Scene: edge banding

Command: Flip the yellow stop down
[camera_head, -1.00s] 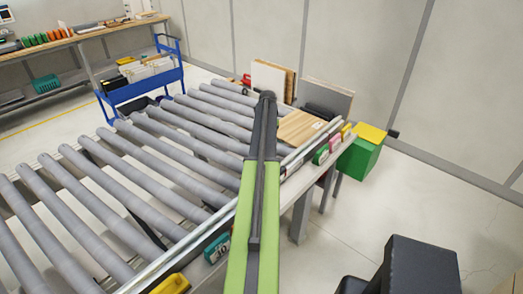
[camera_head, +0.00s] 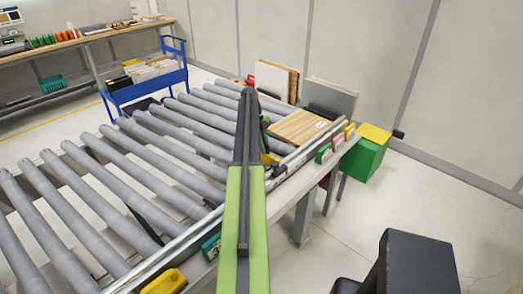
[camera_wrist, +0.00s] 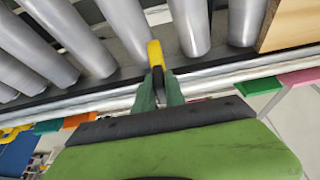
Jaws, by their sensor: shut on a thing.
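The yellow stop (camera_wrist: 155,53) is in the middle of the wrist view, at the conveyor's edge rail, its yellow end pointing toward the rollers. My gripper (camera_wrist: 160,84) has its two dark green fingers shut on the stop's darker lower part. In the head view a small yellow piece of the stop (camera_head: 270,158) shows just right of my arm, at the rail. The fingers are mostly hidden behind my arm there. I cannot tell exactly how far the stop is tilted.
Grey rollers (camera_head: 150,165) fill the conveyor to the left. A wooden panel (camera_head: 298,126) lies on its far end, also at right in the wrist view (camera_wrist: 292,25). Coloured blocks line the outer edge. A green box with a yellow top (camera_head: 366,155) stands beyond.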

